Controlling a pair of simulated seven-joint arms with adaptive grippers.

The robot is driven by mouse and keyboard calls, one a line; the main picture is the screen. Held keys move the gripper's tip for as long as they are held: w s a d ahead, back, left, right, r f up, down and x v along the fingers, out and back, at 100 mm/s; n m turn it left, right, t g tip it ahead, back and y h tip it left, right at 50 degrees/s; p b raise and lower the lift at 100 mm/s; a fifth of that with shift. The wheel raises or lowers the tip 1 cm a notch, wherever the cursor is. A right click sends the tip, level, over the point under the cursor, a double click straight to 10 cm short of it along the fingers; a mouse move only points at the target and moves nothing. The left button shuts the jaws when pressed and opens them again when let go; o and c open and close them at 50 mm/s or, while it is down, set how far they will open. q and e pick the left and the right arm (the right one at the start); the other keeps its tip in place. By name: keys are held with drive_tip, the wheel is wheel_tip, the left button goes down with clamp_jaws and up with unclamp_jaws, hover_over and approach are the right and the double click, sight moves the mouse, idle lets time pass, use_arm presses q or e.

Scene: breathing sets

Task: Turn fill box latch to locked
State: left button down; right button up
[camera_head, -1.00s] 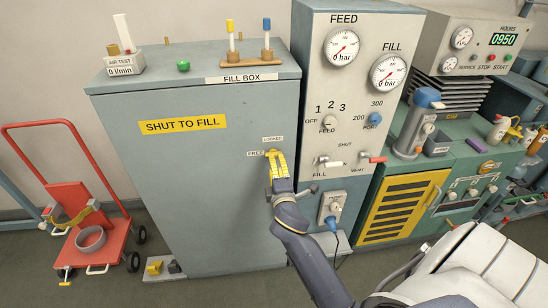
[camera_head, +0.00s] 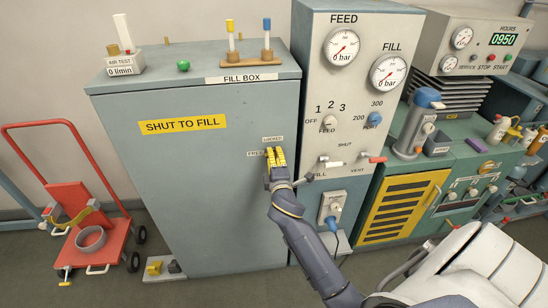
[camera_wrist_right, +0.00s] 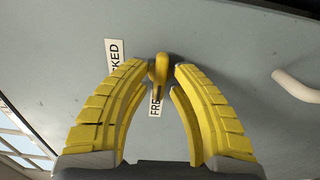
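The fill box (camera_head: 190,215) is a tall grey-blue cabinet with a "SHUT TO FILL" label. Its small yellow latch (camera_wrist_right: 160,70) shows in the right wrist view. The latch's narrow end points to the FREE label (camera_wrist_right: 155,104); the LOCKED label (camera_wrist_right: 117,55) is off to the side. My right gripper (camera_head: 274,151) is at the front's right side and covers the latch in the head view. Its yellow fingers (camera_wrist_right: 160,72) are apart, one tip on each side of the latch, with small gaps. Whether they touch it is unclear. My left gripper is not in view.
A pale handle (camera_wrist_right: 297,86) sticks out to the right in the right wrist view. The gauge panel (camera_head: 345,100) with valve levers stands right of the fill box. A red trolley (camera_head: 92,235) stands at the left.

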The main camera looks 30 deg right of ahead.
clamp_jaws()
drive_tip(key=shift+m, duration=4.3)
drive_tip(key=shift+o, duration=1.6)
unclamp_jaws()
